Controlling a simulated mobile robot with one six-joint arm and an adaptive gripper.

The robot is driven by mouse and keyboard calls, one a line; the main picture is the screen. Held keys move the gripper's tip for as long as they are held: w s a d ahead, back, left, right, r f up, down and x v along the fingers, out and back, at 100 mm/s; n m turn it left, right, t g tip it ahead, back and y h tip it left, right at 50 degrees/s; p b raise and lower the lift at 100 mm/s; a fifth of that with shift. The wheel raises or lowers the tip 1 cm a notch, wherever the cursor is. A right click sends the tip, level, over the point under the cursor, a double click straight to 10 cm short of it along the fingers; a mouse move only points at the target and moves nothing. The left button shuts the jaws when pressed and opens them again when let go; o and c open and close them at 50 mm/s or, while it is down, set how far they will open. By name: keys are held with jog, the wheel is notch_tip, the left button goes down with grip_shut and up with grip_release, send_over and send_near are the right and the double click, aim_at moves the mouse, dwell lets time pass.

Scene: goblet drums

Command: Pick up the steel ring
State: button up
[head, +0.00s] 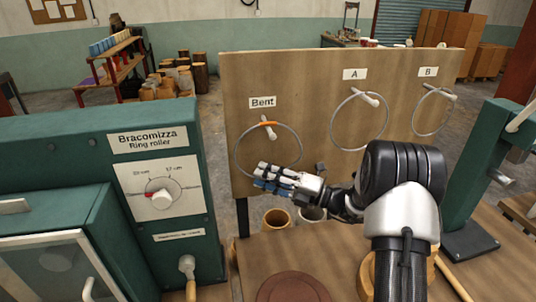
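Three thin steel rings hang on pegs on an upright wooden board (310,85). The left ring (236,150) hangs under the "Bent" label (262,103) and has an orange mark at its top. The middle ring (331,128) hangs under label "A" (354,74). The right ring (414,118) hangs under label "B" (428,72).
A green ring roller machine (95,150) with a dial (160,198) stands at left. A green post (478,170) stands at right. Below the board is a wooden bench (250,262) with a brown disc (293,288) and wooden cups (276,219).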

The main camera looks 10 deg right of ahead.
jog(key=shift+c, duration=0.4)
jog(key=c, duration=0.5)
grip_shut()
jog(key=shift+s+f, duration=0.1)
jog(key=shift+f, duration=0.05)
